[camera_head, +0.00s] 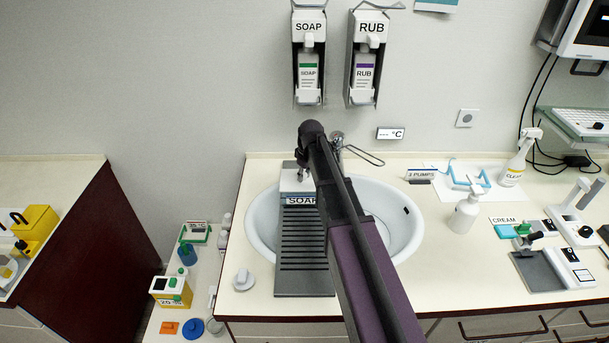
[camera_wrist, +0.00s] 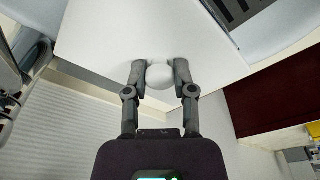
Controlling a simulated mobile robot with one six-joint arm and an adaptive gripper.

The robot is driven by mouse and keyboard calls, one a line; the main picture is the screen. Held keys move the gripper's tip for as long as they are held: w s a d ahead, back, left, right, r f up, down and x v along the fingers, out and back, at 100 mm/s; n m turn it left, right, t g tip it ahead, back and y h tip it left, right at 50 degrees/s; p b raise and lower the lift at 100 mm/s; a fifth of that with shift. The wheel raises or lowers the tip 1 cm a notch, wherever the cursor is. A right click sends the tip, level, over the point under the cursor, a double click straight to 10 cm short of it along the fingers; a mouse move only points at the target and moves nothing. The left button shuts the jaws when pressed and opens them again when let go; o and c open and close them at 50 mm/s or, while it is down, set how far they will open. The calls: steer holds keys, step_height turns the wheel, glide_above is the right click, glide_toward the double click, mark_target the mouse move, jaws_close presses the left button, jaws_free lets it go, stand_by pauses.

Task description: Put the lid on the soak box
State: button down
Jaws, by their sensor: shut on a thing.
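My gripper (camera_wrist: 159,70) is shut on the round white knob (camera_wrist: 159,77) of a flat white lid (camera_wrist: 100,45) in the wrist view. In the head view my gripper (camera_head: 303,173) points down over the soak box (camera_head: 296,190), whose front label is partly covered by my arm. The box stands at the back end of a dark ribbed board across the sink. The lid is at the box's top. I cannot tell whether it rests on the rim or is just above it. The box's inside is hidden.
The ribbed board (camera_head: 303,255) lies across the white sink (camera_head: 262,235). A tap (camera_head: 337,140) is right behind my arm. A small white knobbed piece (camera_head: 243,280) sits on the counter at left. A pump bottle (camera_head: 465,212) and instruments stand at right.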

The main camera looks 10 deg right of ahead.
steer(key=shift+f, duration=0.15)
stand_by(0.5)
steer(key=shift+c, duration=1.8)
jaws_free()
steer(key=o, duration=0.4)
steer(key=shift+c, duration=0.2)
steer(key=shift+r+p, duration=3.4)
steer(key=shift+r, duration=0.15)
